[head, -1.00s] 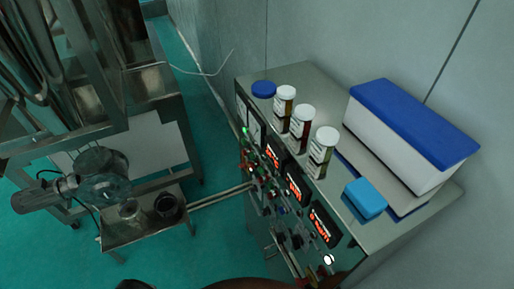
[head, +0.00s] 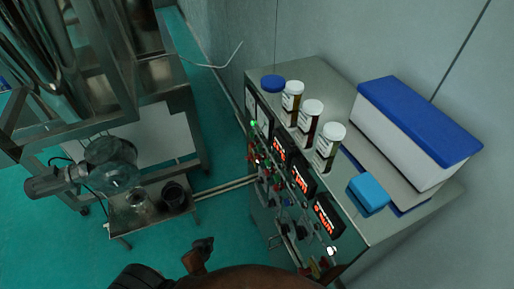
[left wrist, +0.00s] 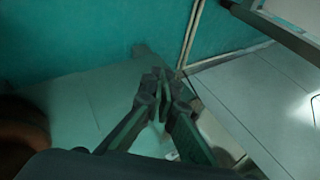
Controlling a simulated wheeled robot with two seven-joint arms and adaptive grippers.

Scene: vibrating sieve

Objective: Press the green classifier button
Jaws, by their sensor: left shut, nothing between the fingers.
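The control cabinet (head: 385,228) stands right of centre in the head view, its front panel facing lower left. Small red and green controls (head: 260,160) sit on the panel, left of the red displays. A green light (head: 253,123) glows above them. Which control is the classifier button cannot be told at this size. My left gripper (head: 204,243) is low in the head view, left of the panel and apart from it. In the left wrist view its fingers (left wrist: 160,88) are together and empty, with a pale cabinet surface at right. My right gripper is not in view.
Several white-capped bottles (head: 311,118), a blue lid (head: 273,83), a light-blue box (head: 368,193) and a blue-lidded container (head: 420,120) stand on the cabinet. A metal stand with a motor (head: 57,182) is at left. Green floor (head: 225,145) lies between stand and cabinet.

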